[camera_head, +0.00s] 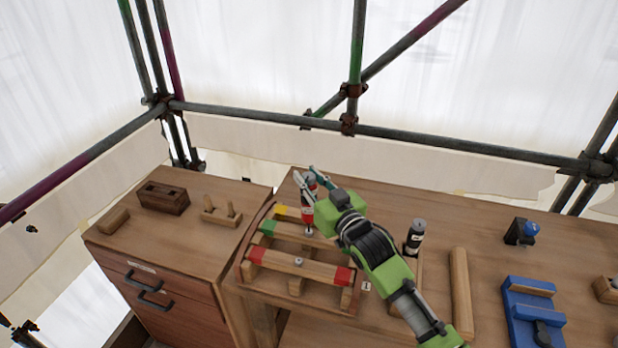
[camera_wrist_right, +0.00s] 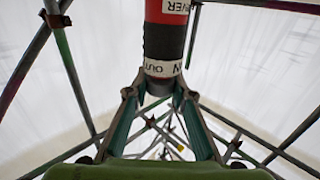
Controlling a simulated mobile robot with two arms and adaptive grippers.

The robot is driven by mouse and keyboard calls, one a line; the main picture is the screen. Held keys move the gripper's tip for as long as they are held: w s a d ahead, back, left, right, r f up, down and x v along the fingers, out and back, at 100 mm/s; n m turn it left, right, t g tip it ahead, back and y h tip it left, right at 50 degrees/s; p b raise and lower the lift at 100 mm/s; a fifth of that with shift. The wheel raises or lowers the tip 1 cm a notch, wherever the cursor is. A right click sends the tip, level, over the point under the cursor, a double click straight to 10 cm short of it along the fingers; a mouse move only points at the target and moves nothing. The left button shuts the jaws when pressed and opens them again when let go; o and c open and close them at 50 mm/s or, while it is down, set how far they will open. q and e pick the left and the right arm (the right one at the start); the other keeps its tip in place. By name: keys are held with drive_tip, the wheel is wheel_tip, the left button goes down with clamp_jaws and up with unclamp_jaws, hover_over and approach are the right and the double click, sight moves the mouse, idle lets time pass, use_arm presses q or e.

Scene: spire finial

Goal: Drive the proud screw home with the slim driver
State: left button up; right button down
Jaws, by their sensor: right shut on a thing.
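The red and black driver (camera_head: 307,214) stands about upright in my right gripper (camera_head: 308,181). In the right wrist view the fingers (camera_wrist_right: 156,92) close around the driver (camera_wrist_right: 165,35) below its white lettered bands. Its lower end is over the green-marked rail of a wooden frame (camera_head: 315,268) with yellow, green and red marked rails. A small metal piece shows at that end; I cannot tell whether the tip touches a screw. A grey screw head (camera_head: 299,261) stands on the nearer, red-marked rail. My left gripper is out of view.
A black bottle (camera_head: 415,238) and a wooden bar (camera_head: 460,290) are right of the frame on the bench. A blue fixture (camera_head: 530,305) is farther right. A drawer cabinet (camera_head: 160,300) at left carries wooden blocks. Scaffold poles and sheeting stand behind.

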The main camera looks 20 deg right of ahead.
drive_tip(key=shift+r+p, duration=3.3)
drive_tip(key=shift+r, duration=0.3)
drive_tip(key=shift+f, duration=0.15)
